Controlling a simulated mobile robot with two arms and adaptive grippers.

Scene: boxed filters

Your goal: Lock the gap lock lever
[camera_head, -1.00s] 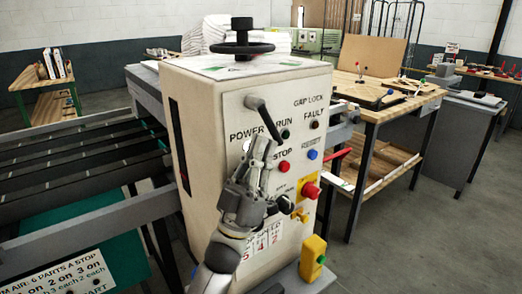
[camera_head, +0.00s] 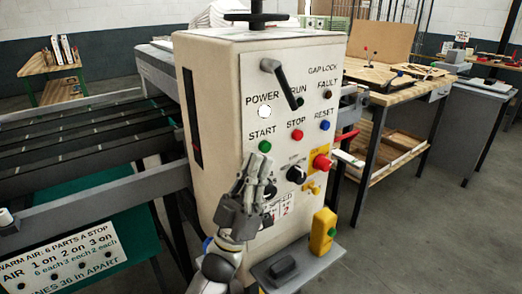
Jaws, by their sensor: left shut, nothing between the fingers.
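The gap lock lever (camera_head: 285,86) is a dark grey handle at the top of the cream control box (camera_head: 209,120). It slants from its pivot at upper left down to the right, its tip beside the RUN lamp. The GAP LOCK label is to its right. My left gripper (camera_head: 259,163) is shut and empty, pointing up in front of the lower panel, below the lever and apart from it. It hides part of the panel under the green START button (camera_head: 265,146). My right gripper is not in view.
A white POWER lamp (camera_head: 264,112), red STOP button (camera_head: 297,135) and blue RESET button (camera_head: 325,126) are on the panel. A red emergency stop (camera_head: 322,162) sticks out at right. A yellow box (camera_head: 323,231) stands below. A wooden workbench (camera_head: 400,88) is behind, right.

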